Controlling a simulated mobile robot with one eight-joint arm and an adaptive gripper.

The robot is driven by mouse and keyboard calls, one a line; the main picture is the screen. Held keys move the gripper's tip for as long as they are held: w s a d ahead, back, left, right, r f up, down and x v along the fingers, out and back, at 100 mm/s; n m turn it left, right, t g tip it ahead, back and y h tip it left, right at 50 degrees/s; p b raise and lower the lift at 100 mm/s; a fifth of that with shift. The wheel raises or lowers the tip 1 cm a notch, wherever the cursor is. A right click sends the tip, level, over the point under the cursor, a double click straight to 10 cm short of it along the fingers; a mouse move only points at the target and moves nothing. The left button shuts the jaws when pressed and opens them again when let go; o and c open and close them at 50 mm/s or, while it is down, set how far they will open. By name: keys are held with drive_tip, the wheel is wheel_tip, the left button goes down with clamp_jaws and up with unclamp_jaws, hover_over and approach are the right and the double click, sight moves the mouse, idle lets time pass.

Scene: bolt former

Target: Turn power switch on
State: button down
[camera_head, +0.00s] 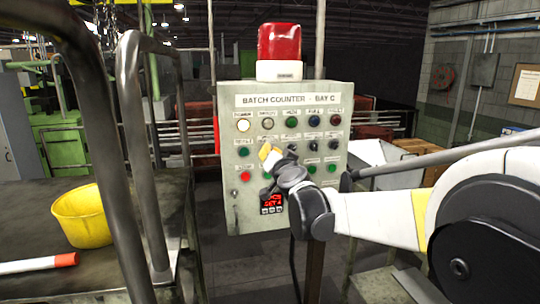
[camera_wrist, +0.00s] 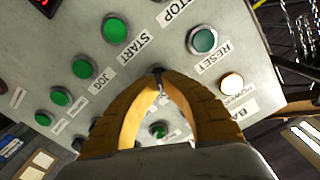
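A grey control panel (camera_head: 288,215) marked "BATCH COUNTER - BAY C" stands upright ahead; it fills much of the wrist view (camera_wrist: 60,25). My gripper (camera_head: 265,152) is at the panel's second row, just right of a teal button (camera_head: 243,152). In the wrist view its two yellow fingers (camera_wrist: 158,74) converge with their tips together at the panel face. A small dark part shows at the tips; I cannot tell whether they pinch it. The label there is hidden, and I cannot make out which control is the power switch. A white lamp (camera_head: 243,125) glows at top left; it also shows in the wrist view (camera_wrist: 231,83).
Green START (camera_wrist: 115,28) and teal RESET (camera_wrist: 203,40) buttons sit close to my fingers. A red beacon (camera_head: 279,42) tops the panel; a red display (camera_head: 272,199) is lit low on it. Metal rails (camera_head: 130,120) and a yellow bucket (camera_head: 82,216) stand left.

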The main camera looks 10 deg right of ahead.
drive_tip(key=shift+d, duration=0.1)
idle(0.3)
drive_tip(key=c, duration=1.6)
unclamp_jaws()
drive_tip(key=shift+o, duration=0.2)
drive_tip(key=s, duration=1.2)
